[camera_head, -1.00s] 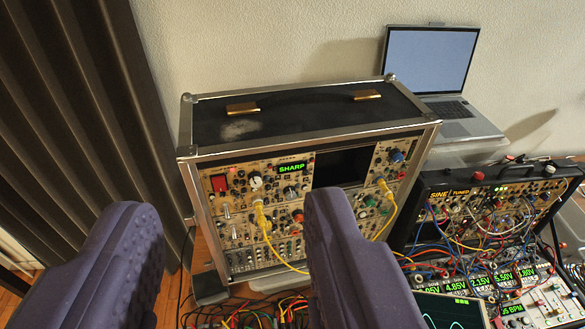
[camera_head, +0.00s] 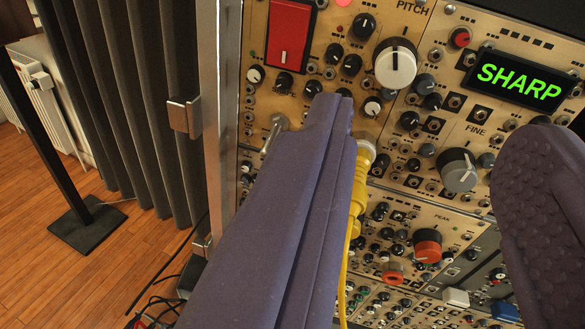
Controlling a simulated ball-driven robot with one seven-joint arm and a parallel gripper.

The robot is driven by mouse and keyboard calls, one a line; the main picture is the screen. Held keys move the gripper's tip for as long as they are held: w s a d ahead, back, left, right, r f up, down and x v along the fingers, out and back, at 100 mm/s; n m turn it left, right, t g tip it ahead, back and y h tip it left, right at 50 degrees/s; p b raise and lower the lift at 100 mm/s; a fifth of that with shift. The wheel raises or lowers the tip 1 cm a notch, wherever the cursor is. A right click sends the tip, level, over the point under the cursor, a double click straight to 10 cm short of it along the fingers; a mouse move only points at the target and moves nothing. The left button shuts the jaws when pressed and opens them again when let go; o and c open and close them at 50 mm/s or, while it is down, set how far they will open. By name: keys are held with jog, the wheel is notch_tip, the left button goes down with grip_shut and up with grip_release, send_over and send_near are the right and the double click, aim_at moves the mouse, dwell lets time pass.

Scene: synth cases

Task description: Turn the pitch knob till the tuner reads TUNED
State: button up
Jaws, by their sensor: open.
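The pitch knob (camera_head: 395,63) is a large white-capped knob with a black skirt and a dark pointer line, under the printed label PITCH, in the upper middle of the view. The tuner display (camera_head: 520,78), to its right, reads SHARP in green letters. My gripper (camera_head: 438,118) is open, its two purple padded fingers well apart. The left finger's tip is below and left of the pitch knob; the right finger is at the right edge, below the display. Nothing is between the fingers' grip. I cannot tell how far the tips are from the panel.
A grey FINE knob (camera_head: 458,170) and a red PEAK knob (camera_head: 427,245) sit lower on the panel. A yellow cable (camera_head: 358,200) is plugged in beside my left finger. A red switch (camera_head: 289,35) is at upper left. A black stand (camera_head: 85,215) is on the floor.

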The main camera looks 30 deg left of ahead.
aim_at(395, 69)
jog(key=x, duration=0.7)
jog(key=shift+w+a+f+b, duration=0.2)
jog(key=shift+a+b, duration=0.1)
jog(key=shift+b, duration=0.05)
grip_shut()
jog(key=n+b, duration=0.3)
jog(key=shift+f, duration=0.25)
jog(key=shift+r+n+b, duration=0.1)
jog(key=shift+n+b, duration=0.45)
jog(key=shift+n, duration=0.05)
jog(key=shift+r, duration=0.15)
